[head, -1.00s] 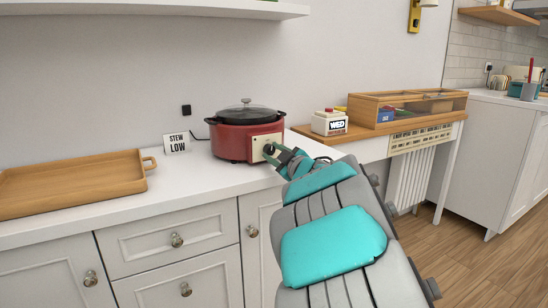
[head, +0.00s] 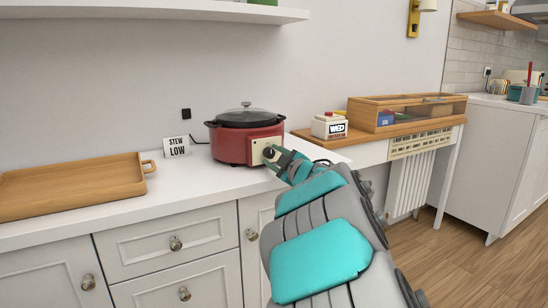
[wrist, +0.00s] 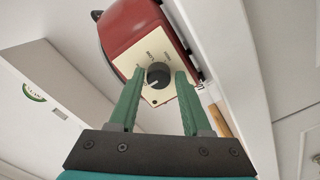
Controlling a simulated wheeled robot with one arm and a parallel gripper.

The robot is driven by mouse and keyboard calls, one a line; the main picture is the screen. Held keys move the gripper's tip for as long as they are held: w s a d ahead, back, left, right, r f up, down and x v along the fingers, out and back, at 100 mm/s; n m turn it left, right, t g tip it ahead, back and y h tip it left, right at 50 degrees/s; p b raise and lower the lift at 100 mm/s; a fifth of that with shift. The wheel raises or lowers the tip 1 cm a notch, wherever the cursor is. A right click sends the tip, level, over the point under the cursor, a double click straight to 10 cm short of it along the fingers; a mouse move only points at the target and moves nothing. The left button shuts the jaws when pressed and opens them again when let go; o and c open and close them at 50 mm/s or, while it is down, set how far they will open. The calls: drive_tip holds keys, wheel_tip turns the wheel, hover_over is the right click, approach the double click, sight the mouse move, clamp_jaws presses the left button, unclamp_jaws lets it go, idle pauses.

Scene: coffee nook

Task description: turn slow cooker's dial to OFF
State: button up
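The red slow cooker (head: 232,145) with a dark glass lid stands on the white counter, its cream control panel (head: 257,153) facing my gripper. In the wrist view the black round dial (wrist: 158,75) sits on the cream panel (wrist: 146,64), with a white pointer mark toward its lower left. The small lettering around it is too blurred to read. My gripper (wrist: 156,85) is open, its green fingers to the left and right of the dial with visible gaps. In the head view my gripper (head: 275,160) is at the panel's right side; its fingers partly cover the panel.
A sign reading "STEW LOW" (head: 176,146) stands left of the cooker, with a wooden tray (head: 75,182) farther left. A small "WED" device (head: 329,126) and a wooden divided box (head: 395,118) stand on the side table at right. Bare counter (head: 215,188) lies before the cooker.

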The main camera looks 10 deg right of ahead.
drive_tip(key=shift+o, duration=1.2)
drive_tip(key=shift+s, duration=0.15)
drive_tip(key=v, duration=0.7)
drive_tip(key=shift+s+d, duration=0.15)
drive_tip(key=shift+s, duration=0.1)
drive_tip(key=shift+r, duration=0.1)
